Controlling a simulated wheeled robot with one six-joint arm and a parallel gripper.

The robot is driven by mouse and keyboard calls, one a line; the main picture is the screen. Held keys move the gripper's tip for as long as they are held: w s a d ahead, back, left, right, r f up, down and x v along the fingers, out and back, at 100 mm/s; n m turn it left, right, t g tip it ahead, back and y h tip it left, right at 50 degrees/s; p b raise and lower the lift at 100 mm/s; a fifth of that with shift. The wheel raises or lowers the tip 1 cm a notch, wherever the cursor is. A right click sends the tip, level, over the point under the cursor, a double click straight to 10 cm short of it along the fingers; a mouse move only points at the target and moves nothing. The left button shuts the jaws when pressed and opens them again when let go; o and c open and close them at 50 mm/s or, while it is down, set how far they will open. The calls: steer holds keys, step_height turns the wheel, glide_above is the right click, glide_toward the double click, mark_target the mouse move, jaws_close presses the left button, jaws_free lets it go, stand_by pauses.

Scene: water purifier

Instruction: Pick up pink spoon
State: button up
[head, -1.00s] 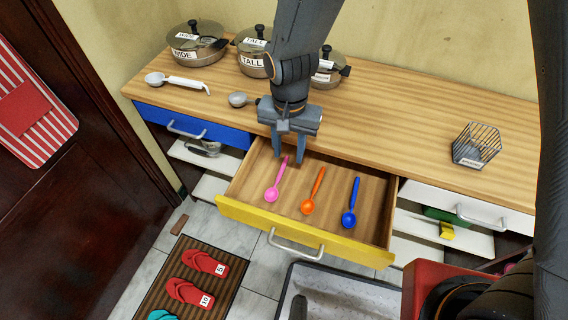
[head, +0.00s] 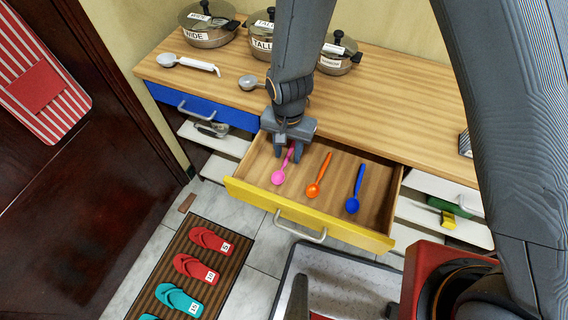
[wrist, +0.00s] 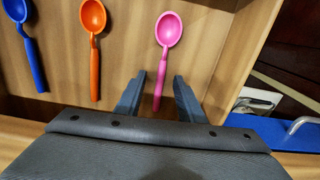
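The pink spoon (head: 281,170) lies in the open yellow-fronted drawer (head: 330,225), leftmost of three spoons in the head view. My gripper (head: 284,154) points down at the drawer's back part, at the handle end of the pink spoon. In the wrist view, the pink spoon (wrist: 165,48) has its handle running between the two fingers of my gripper (wrist: 158,95). The fingers are apart, with a gap on each side of the handle. Whether the fingertips touch the drawer floor I cannot tell.
An orange spoon (head: 316,180) and a blue spoon (head: 354,195) lie beside it in the drawer. Pots (head: 341,56) and two ladle-like scoops (head: 187,64) stand on the wooden counter (head: 400,110). The drawer walls border the gripper closely.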

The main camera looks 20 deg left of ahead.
steer(key=shift+f, duration=0.1)
steer(key=shift+c, duration=0.3)
jaws_close()
